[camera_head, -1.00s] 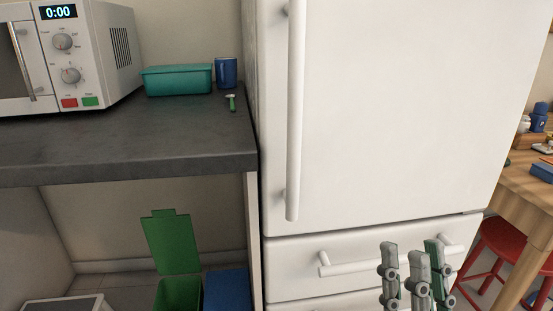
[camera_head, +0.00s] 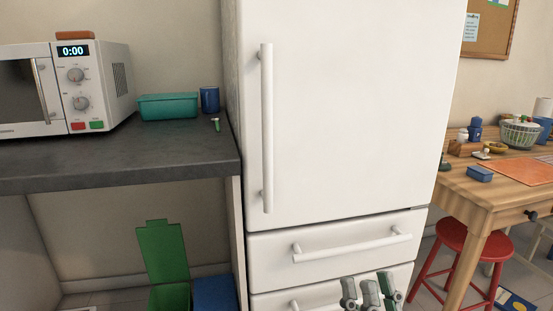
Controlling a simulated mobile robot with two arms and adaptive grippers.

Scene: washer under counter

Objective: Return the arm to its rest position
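My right gripper (camera_head: 370,287) shows at the bottom of the head view, in front of the fridge's lower drawers. Its grey and green fingers point up and stand apart, with nothing seen between them. Its palm and the rest of the arm are cut off by the lower picture edge. My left gripper is not in view.
A white fridge (camera_head: 345,110) with bar handles fills the middle. Left of it, a dark counter (camera_head: 110,155) holds a microwave (camera_head: 85,88), teal box (camera_head: 167,106) and blue mug (camera_head: 209,99). A green bin (camera_head: 163,252) stands below. At right are a wooden table (camera_head: 470,194) and red stool (camera_head: 450,236).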

